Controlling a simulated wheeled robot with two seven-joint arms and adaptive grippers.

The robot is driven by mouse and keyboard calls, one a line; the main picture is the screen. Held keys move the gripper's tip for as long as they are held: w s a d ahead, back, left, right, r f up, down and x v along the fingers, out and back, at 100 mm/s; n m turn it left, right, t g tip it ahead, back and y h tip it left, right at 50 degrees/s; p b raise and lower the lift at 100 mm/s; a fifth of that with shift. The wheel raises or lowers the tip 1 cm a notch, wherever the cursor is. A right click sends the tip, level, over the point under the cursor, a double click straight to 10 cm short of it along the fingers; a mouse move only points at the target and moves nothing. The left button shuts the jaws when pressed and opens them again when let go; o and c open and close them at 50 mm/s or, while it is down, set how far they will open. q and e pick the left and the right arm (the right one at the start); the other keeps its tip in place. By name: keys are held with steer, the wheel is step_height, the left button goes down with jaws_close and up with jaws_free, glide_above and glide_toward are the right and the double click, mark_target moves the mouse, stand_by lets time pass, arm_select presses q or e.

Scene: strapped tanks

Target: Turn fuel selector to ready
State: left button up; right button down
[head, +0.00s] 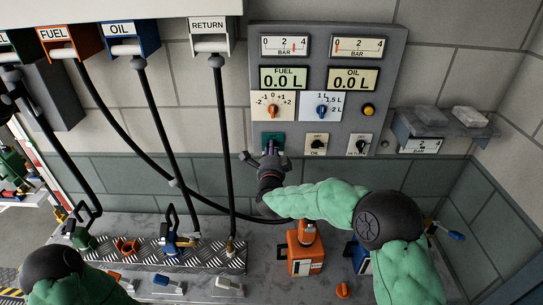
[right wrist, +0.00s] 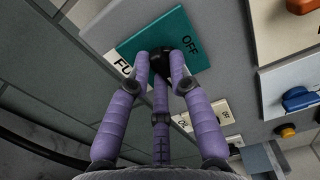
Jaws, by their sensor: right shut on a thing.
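The fuel selector is a black knob on a teal plate (head: 272,137) low on the grey panel. In the right wrist view the teal plate (right wrist: 140,42) shows the word OFF, and a label starting FU shows beside it. My right gripper (head: 270,155) reaches up to the selector. In the right wrist view its purple fingers (right wrist: 166,72) are closed around the black knob (right wrist: 172,61). The fingers hide much of the knob, so I cannot tell which way it points.
Two more small selectors (head: 317,144) sit right of the teal plate, under the fuel and oil displays (head: 283,78) reading 0.0 L. Hoses hang at the left. An orange can (head: 305,254) stands on the bench below my right arm. A grey wall shelf (head: 440,122) is at the right.

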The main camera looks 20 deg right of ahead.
steer(key=c, duration=1.1)
jaws_free()
steer(key=v, duration=1.2)
